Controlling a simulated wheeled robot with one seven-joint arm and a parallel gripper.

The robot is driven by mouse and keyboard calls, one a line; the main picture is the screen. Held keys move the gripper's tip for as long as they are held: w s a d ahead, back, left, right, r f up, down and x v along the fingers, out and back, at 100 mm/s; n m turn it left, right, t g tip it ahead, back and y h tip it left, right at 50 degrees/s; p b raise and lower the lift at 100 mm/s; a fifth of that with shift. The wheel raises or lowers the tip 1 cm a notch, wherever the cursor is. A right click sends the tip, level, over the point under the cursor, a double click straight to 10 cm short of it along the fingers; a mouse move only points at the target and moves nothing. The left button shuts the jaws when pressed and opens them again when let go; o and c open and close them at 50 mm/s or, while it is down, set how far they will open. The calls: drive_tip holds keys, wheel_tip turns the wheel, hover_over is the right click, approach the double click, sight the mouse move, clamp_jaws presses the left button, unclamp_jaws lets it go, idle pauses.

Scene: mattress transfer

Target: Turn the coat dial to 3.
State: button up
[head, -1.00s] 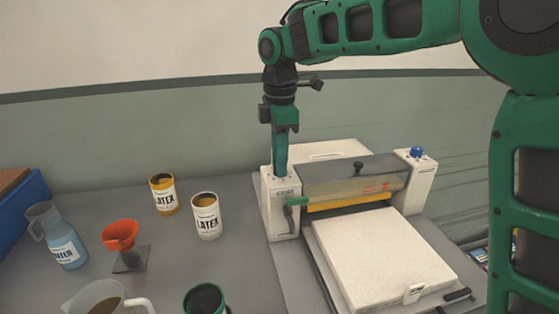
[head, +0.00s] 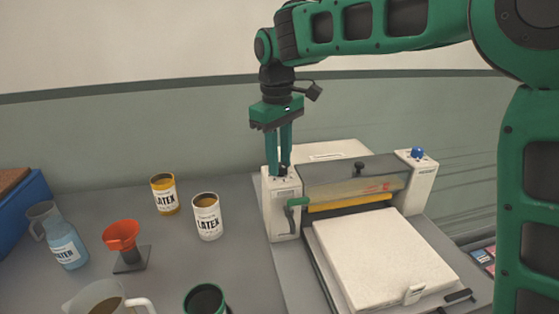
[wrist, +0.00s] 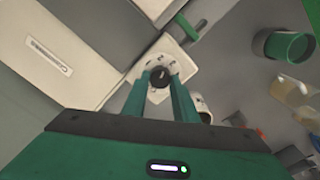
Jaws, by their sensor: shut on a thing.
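The coat dial is a black round knob (wrist: 160,77) on a white plate with small marks around it, seen in the wrist view. My gripper (head: 284,168) points straight down onto that housing top in the head view. In the wrist view my gripper (wrist: 161,80) has its two green fingers on either side of the knob, shut on it.
A white mattress slab (head: 375,258) lies on the machine bed in front of the roller. A green lever (head: 297,202) is on the housing's front. Two latex cans (head: 207,217), an orange funnel (head: 122,235), a water jug (head: 66,244) and a dark green cup (head: 205,298) stand left.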

drive_tip(key=m, duration=0.4)
drive_tip(key=shift+w+d+r+m, duration=0.1)
drive_tip(key=shift+w+m, duration=0.2)
drive_tip(key=shift+m, duration=0.1)
idle(0.4)
drive_tip(key=o, duration=1)
drive_tip(key=shift+o, duration=0.2)
drive_tip(key=shift+s, duration=0.1)
wheel_tip(320, 180, up, 10)
drive_tip(key=shift+a+r, duration=0.2)
drive_tip(key=shift+r, duration=0.05)
